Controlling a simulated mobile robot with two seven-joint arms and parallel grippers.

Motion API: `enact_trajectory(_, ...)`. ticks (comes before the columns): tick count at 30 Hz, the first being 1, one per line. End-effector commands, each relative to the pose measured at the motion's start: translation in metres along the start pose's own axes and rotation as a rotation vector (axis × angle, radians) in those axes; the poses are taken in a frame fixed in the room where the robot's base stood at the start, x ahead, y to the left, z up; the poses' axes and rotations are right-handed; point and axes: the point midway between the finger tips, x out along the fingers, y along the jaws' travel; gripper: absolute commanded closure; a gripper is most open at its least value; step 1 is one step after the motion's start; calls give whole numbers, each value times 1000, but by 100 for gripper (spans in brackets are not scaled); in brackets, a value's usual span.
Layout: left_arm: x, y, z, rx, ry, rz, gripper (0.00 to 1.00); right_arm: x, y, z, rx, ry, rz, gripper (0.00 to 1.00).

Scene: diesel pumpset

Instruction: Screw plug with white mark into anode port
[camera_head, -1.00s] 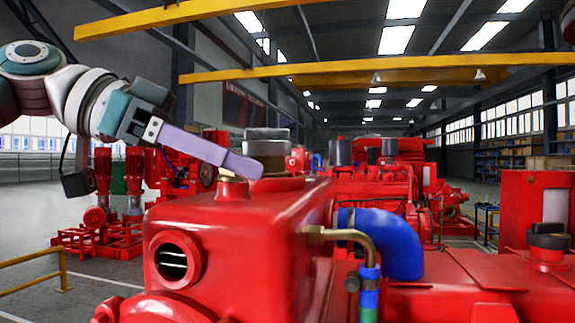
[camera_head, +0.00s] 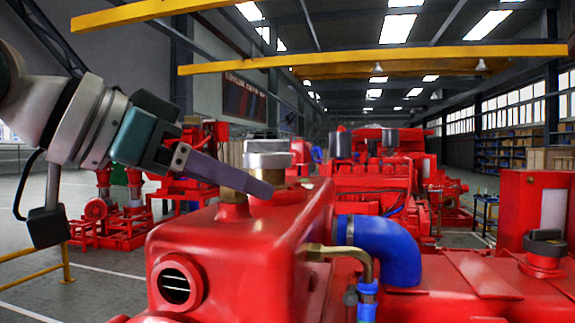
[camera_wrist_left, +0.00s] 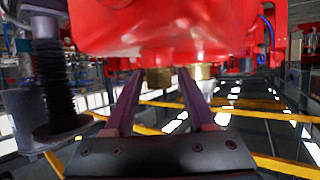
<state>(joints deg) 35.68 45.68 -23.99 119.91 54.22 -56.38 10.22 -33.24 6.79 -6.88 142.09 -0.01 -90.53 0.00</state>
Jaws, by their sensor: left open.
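A red tank (camera_head: 245,240) fills the front centre of the head view. I cannot make out a white mark, nor tell which opening is the anode port. My right gripper is out of view.
A silver-topped brass cap (camera_head: 267,156) rises right behind the fingers. A round flanged opening (camera_head: 176,284) is on the tank's front. A brass pipe (camera_head: 345,252) and blue hose (camera_head: 385,250) lie to the right. A yellow rail (camera_head: 66,262) stands at the left.

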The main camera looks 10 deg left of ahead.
Motion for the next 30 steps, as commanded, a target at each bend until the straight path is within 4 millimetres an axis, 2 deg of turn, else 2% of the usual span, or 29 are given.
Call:
enact_trajectory(3, -2, 1, -3, -20, 3, -46, 44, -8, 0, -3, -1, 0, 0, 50)
enact_trajectory(30, -1, 2, -2, -203, 0, -472, 44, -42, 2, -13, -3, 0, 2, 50)
